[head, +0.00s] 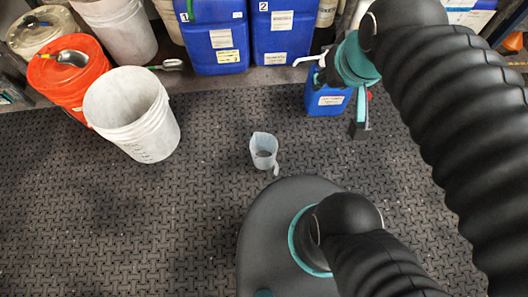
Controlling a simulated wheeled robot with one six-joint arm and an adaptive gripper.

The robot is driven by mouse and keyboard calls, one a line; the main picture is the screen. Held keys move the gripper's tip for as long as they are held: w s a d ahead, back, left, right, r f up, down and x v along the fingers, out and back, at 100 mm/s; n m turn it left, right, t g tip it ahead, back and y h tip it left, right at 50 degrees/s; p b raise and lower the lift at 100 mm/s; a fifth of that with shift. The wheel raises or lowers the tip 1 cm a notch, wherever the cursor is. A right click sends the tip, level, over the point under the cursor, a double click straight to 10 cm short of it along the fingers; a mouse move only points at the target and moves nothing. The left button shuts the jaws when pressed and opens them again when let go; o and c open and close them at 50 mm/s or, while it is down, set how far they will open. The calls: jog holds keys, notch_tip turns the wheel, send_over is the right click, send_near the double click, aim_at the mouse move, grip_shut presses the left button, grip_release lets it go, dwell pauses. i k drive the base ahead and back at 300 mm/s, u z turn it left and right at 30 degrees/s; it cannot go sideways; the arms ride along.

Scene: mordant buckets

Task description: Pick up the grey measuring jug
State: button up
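The measuring jug (264,148) is a small, pale grey, translucent vessel standing on the dark patterned floor near the middle of the head view. Its open top faces up, and its handle shows at the lower right. My gripper (335,98) is at the upper right of the jug, apart from it, in front of a small blue canister. Its fingers look spread, one with a grey pad reaching down and the other toward the left. I see nothing held between them. The jug is not hidden.
A large white bucket (145,140) stands left of the jug, with an orange-red bucket (70,75) behind it. Blue drums (215,40) line the back, and the small blue canister (325,101) stands beneath my gripper. The floor around the jug is clear.

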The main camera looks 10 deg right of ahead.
aim_at(263, 146)
jog(key=u, duration=2.7)
jog(key=k, duration=0.8)
jog(key=z, duration=1.5)
